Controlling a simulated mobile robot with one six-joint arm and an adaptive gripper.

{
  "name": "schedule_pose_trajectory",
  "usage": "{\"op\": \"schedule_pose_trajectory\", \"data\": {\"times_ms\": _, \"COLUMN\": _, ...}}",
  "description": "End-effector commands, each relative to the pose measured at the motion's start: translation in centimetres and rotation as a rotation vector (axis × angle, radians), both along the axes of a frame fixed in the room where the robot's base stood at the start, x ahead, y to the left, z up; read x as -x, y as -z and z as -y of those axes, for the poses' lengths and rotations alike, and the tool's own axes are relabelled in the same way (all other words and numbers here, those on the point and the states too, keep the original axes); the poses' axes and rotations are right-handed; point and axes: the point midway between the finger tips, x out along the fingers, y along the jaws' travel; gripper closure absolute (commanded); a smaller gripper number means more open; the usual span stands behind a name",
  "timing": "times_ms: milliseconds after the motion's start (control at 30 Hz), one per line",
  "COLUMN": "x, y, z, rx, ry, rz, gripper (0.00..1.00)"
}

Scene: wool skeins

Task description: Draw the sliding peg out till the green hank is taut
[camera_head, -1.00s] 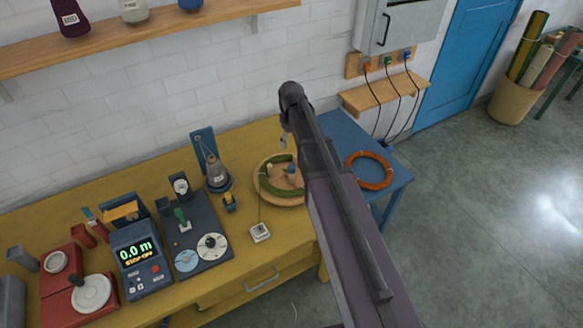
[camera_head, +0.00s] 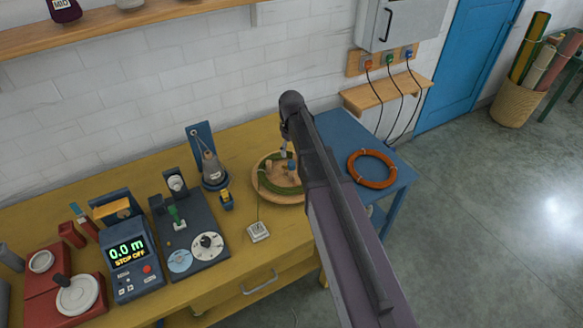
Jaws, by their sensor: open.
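The green hank (camera_head: 264,184) lies in a curve on a round wooden board (camera_head: 283,200) on the yellow bench. A light wooden peg or block (camera_head: 269,168) and a blue-topped piece (camera_head: 291,164) stand within the hank's curve; which is the sliding peg I cannot tell. My gripper (camera_head: 285,152) hangs at the far edge of the board, close to the blue-topped piece. It is small in view, open, with nothing seen in it. My arm hides the board's right side and part of the hank.
A cone winder (camera_head: 212,170), a small yellow-and-blue item (camera_head: 226,199) and a dial plate (camera_head: 196,225) stand left of the board. A meter (camera_head: 134,262) reads 0.0 m. An orange ring (camera_head: 371,169) lies on the blue side table (camera_head: 340,133). The wall shelf (camera_head: 150,28) is at upper left.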

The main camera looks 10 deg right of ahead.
Motion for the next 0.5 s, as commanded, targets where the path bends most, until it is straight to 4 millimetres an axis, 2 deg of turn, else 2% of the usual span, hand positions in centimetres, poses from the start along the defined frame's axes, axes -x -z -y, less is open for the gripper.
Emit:
{"op": "schedule_pose_trajectory", "data": {"times_ms": 33, "x": 0.0, "y": 0.8, "z": 0.0, "rx": 0.0, "ry": 0.0, "rz": 0.0, "gripper": 0.24}}
{"op": "schedule_pose_trajectory", "data": {"times_ms": 500, "x": 0.0, "y": 4.4, "z": 0.0, "rx": 0.0, "ry": 0.0, "rz": 0.0, "gripper": 0.24}}
